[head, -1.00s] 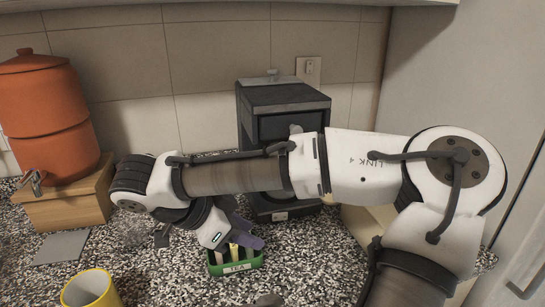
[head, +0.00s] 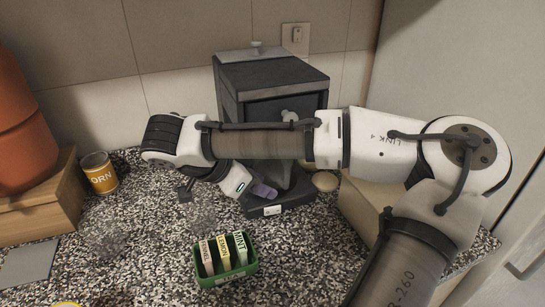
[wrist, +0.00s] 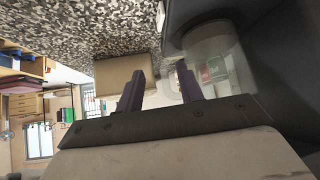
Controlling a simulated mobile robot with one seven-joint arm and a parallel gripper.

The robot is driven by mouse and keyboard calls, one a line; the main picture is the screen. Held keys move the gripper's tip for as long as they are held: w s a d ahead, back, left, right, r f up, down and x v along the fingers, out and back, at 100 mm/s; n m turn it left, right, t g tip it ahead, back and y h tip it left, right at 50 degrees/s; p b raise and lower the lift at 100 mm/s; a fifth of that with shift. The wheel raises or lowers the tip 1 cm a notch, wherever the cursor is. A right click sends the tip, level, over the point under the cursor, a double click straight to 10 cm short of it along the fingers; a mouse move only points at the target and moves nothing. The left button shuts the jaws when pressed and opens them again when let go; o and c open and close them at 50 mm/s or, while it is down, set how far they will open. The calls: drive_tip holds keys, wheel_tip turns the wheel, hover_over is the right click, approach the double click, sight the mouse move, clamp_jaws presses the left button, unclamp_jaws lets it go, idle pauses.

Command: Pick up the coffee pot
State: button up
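The coffee pot (wrist: 218,55) is clear glass and stands inside the dark coffee machine (head: 270,75). In the wrist view it is at the upper right, beside and beyond the right finger. What seems to be its clear handle reaches toward the gap between the fingers; I cannot tell if they touch it. In the head view my arm hides most of the pot. My gripper (wrist: 161,70) has two purple fingers standing apart with a gap between them. In the head view my gripper (head: 264,190) is low at the front of the machine, just above its base.
A green tea box (head: 226,280) stands on the speckled counter in front of the machine. A round beige thing (head: 325,181) lies right of the machine's base.

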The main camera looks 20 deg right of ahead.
sight(285, 176)
drive_tip(key=d, duration=0.2)
drive_tip(key=w+d+p, duration=0.1)
drive_tip(key=d, duration=0.2)
drive_tip(key=shift+w, duration=0.1)
drive_tip(key=shift+w+d+f+p, duration=0.1)
drive_tip(key=shift+d+f+p, duration=0.2)
drive_tip(key=shift+f, duration=0.15)
clamp_jaws()
